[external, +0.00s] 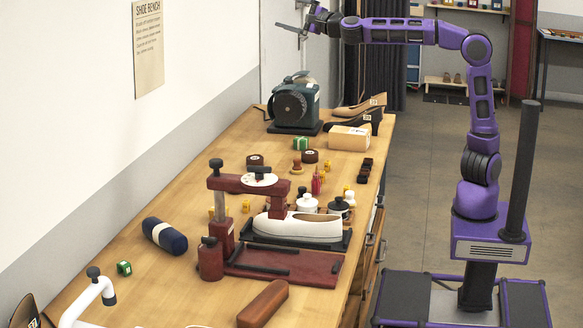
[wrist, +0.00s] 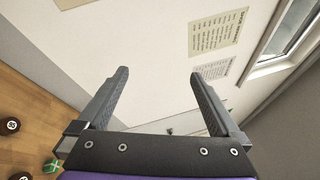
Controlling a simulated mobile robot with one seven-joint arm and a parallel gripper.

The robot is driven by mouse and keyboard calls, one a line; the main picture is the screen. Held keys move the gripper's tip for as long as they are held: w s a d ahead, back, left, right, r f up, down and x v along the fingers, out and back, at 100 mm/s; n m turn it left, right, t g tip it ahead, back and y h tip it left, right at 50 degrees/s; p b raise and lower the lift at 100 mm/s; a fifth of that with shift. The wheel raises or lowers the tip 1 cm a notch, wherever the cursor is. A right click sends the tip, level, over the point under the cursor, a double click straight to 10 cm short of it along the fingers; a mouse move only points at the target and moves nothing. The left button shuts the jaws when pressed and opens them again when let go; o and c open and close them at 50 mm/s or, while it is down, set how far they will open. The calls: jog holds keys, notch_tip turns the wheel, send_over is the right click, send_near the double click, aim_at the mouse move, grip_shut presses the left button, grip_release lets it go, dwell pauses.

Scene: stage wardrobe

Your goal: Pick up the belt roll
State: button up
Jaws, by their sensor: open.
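Two small dark brown rolls with pale labels lie on the wooden bench in the external view, the left roll (external: 255,160) and the right roll (external: 310,156). They look like coiled belts, but I cannot tell which is the belt roll. Brown round rolls also show at the lower left edge of the wrist view, one with a pale label (wrist: 12,124). My gripper (external: 288,15) is high above the far end of the bench, well away from them. In the wrist view its fingers (wrist: 159,73) are spread, with nothing between them.
The bench (external: 130,295) holds a dark green machine (external: 296,104), a red press (external: 222,230) beside a white shoe, a navy roll with a white band (external: 165,236), a tan box (external: 349,138) and a green box (external: 301,143). The wall borders the left side.

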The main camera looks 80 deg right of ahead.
jog(key=w+f+n+y, duration=0.2)
jog(key=w+n, duration=0.1)
jog(key=n, duration=0.3)
jog(key=n+g+y+p, duration=0.2)
jog(key=n+g+y, duration=0.2)
jog(key=n+g, duration=1.1)
send_over(311, 152)
jog(key=s+a, duration=0.1)
jog(key=shift+n+t, duration=0.5)
jog(key=shift+n, duration=0.2)
jog(key=f, duration=4.8)
jog(key=shift+s+a+f, duration=0.2)
jog(key=shift+s+x, duration=0.15)
jog(key=shift+x, duration=1.2)
jog(key=shift+s+x, duration=0.15)
jog(key=shift+x, duration=1.2)
jog(key=shift+d, duration=0.1)
jog(key=shift+c, duration=0.2)
